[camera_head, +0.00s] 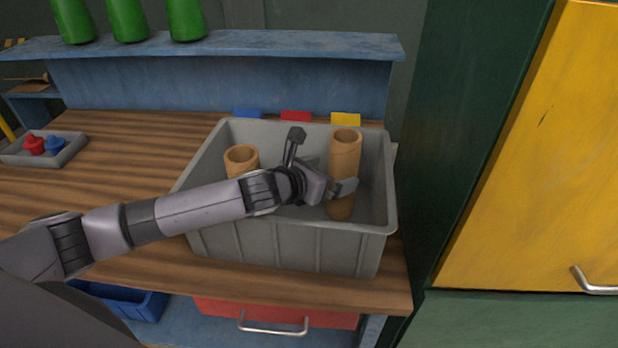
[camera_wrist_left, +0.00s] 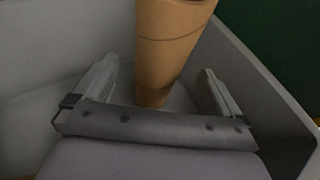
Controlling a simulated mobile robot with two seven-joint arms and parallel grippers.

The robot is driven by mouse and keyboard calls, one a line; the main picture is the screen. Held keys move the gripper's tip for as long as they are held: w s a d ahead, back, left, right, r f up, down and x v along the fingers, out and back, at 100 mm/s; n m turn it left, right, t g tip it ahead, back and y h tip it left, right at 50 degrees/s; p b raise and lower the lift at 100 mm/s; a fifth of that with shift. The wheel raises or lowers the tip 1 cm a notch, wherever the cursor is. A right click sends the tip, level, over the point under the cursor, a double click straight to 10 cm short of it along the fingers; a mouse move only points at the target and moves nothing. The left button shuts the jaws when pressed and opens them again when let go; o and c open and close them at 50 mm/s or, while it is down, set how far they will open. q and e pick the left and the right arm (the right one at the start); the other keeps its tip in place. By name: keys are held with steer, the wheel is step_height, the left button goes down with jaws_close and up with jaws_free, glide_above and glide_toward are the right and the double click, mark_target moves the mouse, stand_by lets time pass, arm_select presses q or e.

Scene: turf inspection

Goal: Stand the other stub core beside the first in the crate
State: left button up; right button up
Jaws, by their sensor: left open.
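A grey crate (camera_head: 290,248) stands on the wooden bench. Two tan, hollow stub cores are in it, both upright. The left one (camera_head: 241,158) shows its top at the crate's left part; my arm hides its lower part. The right one (camera_head: 343,160) stands taller in the right part. My left gripper (camera_head: 322,165) reaches into the crate at the right core, its fingers apart. In the left wrist view the right core (camera_wrist_left: 166,48) stands between the two open fingers (camera_wrist_left: 160,88), with a gap on each side. My right gripper is in neither view.
Blue (camera_head: 248,113), red (camera_head: 296,115) and yellow (camera_head: 346,119) tabs sit behind the crate. A grey tray (camera_head: 72,153) with red and blue pieces lies at left. Green bottles stand on the blue shelf (camera_head: 270,45). A yellow cabinet door (camera_head: 540,150) is at right.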

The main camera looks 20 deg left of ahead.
arm_select(q)
steer(key=v, duration=0.6)
steer(key=shift+s, duration=0.3)
steer(key=shift+a+r, duration=0.1)
steer(key=shift+r, duration=0.05)
